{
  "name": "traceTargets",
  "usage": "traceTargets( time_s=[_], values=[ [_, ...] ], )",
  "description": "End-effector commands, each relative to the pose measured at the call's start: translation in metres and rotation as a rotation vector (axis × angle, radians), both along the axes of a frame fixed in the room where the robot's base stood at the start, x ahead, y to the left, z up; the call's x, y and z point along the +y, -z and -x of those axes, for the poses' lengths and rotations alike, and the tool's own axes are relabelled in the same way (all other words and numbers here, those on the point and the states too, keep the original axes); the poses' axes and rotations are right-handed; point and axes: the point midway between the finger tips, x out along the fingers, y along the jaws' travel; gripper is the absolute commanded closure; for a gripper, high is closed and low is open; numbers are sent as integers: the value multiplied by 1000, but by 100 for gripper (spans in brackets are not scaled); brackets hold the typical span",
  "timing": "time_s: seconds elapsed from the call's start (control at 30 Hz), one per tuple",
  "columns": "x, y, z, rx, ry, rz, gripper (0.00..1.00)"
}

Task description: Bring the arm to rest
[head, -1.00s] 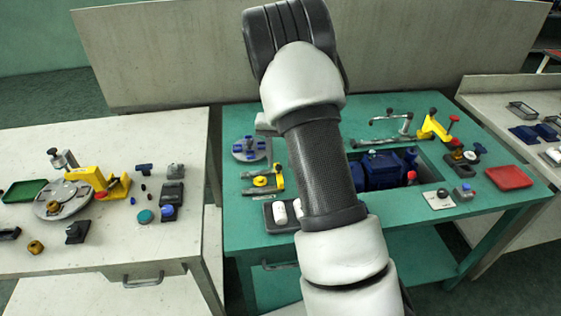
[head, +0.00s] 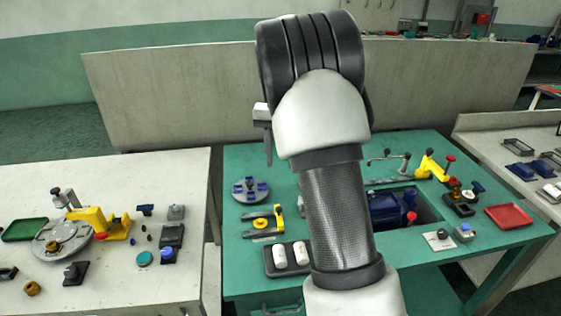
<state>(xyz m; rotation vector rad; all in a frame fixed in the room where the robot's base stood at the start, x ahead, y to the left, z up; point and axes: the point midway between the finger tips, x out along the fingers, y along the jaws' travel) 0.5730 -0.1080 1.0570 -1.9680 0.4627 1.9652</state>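My arm rises through the middle of the head view, folded at a large black-ribbed joint, in front of the green table (head: 236,219). Part of my gripper (head: 266,135) shows as a grey block with a thin finger pointing down, left of that joint. It hangs above and apart from the table. The rest of the gripper is hidden behind the arm, so I cannot see its opening or whether it holds anything.
The green table holds a blue pump (head: 390,207) in a recess, a black tray with white cylinders (head: 291,257), a yellow clamp (head: 431,168) and a red tray (head: 508,215). A white table (head: 110,285) with several parts stands left. A grey partition (head: 180,95) stands behind.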

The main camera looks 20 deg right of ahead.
Motion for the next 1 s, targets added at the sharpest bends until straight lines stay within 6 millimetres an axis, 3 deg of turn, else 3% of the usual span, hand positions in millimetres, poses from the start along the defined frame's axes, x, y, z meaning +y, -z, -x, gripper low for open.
traceTargets(
  time_s=[0.33,0.47,0.57,0.7,0.8,1.0],
  values=[
    [0,-2,1,-1,-1,0,63],
    [7,-28,12,-29,-15,-9,63],
    [18,-69,35,-77,-46,-21,63],
    [42,-129,86,-162,-117,-32,63],
    [59,-161,126,-223,-175,-28,63],
    [87,-202,210,-345,-300,10,63]
  ],
)
